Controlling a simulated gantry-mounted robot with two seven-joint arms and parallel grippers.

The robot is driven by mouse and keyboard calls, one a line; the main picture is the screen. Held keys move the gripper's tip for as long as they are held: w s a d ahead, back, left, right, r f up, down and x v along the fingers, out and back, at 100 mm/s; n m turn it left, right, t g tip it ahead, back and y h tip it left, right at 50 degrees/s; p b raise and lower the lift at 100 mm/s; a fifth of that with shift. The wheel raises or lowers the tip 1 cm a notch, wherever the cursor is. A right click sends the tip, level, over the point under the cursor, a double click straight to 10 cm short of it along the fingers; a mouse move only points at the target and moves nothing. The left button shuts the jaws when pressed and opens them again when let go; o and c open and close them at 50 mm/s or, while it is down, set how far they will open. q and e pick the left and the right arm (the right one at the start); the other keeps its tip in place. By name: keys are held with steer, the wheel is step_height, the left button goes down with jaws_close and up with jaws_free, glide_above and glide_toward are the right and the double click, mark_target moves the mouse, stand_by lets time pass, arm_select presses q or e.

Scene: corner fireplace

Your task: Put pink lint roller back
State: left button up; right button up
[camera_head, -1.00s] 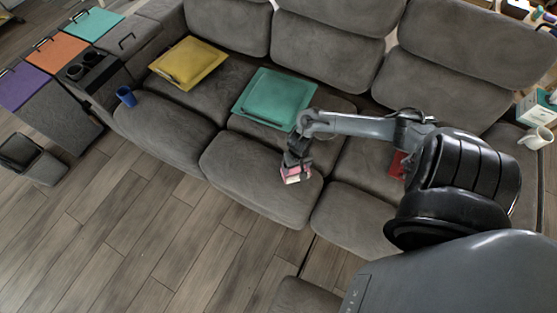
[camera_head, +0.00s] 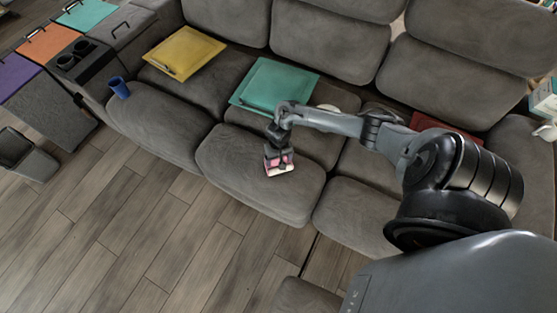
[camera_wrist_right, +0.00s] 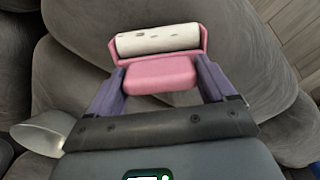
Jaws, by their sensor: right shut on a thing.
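The pink lint roller (camera_wrist_right: 162,75) is between the fingers of my right gripper (camera_wrist_right: 162,84) in the right wrist view, with its white roll facing away from the palm. In the head view my right gripper (camera_head: 279,158) is shut on the lint roller (camera_head: 280,166), over the front of the middle grey sofa seat. I cannot tell whether the roller touches the cushion. My left gripper is not in view.
On the sofa (camera_head: 255,195) are a teal tray (camera_head: 282,75), a yellow tray (camera_head: 184,52), a blue cup (camera_head: 119,88) and a partly hidden red tray (camera_head: 440,125). A white dish (camera_head: 327,108) is behind my right arm. A bin (camera_head: 22,155) stands at the left. The wood floor in front is clear.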

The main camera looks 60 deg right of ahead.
steer(key=shift+f, duration=0.15)
steer(key=o, duration=0.8)
steer(key=shift+f, duration=0.1)
